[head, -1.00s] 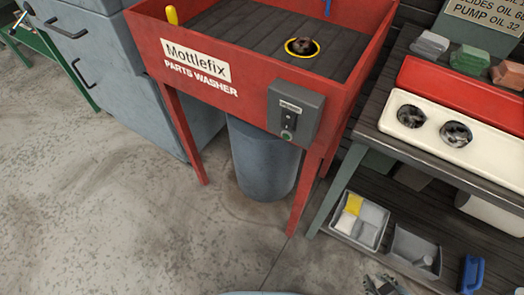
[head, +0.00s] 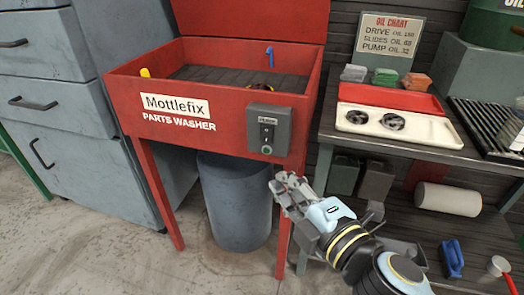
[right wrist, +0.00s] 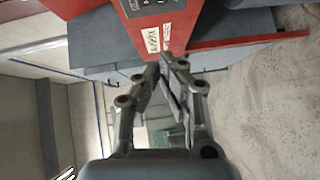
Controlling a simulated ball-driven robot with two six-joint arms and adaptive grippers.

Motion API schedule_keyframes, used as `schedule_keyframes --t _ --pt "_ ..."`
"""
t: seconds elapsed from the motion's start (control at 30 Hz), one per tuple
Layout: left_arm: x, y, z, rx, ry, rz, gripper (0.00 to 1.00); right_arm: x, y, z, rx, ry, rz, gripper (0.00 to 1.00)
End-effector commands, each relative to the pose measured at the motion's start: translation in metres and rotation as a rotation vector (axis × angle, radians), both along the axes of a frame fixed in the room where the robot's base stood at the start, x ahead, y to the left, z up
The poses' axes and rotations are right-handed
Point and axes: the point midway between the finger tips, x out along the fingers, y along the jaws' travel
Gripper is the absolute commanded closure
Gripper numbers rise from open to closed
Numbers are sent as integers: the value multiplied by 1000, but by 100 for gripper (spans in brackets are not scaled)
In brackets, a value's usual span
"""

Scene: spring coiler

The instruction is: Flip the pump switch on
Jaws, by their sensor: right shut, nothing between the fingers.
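The pump switch is a dark rocker (head: 267,133) on a grey switch box (head: 284,124) at the front right of the red parts washer (head: 118,92). A green round button or lamp (head: 266,150) sits below the rocker. My right gripper (head: 280,182) is shut and empty, below the switch box and apart from it, in front of the washer's right leg. In the right wrist view its fingers (right wrist: 167,62) point toward the washer's red front (right wrist: 160,25) with its white label. My left gripper is not in view.
A grey drum (head: 232,200) stands under the washer. Grey drawer cabinets (head: 45,95) are on the left. At right, a bench (head: 400,152) carries a red-and-white tray (head: 440,128), with a lower shelf (head: 420,225) beneath. Bare floor lies in front.

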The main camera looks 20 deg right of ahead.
Motion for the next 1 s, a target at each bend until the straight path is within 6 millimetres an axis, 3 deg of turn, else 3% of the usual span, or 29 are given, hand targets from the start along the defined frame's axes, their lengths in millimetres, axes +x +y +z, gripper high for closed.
schedule_keyframes --t 0.27,0.7,1.0 --pt "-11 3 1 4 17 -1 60 13 2 -1 0 -1 0 100" --pt "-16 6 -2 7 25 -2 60 100 20 -9 1 0 1 100" --pt "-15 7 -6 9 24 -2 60 128 -1 -15 0 3 0 100"
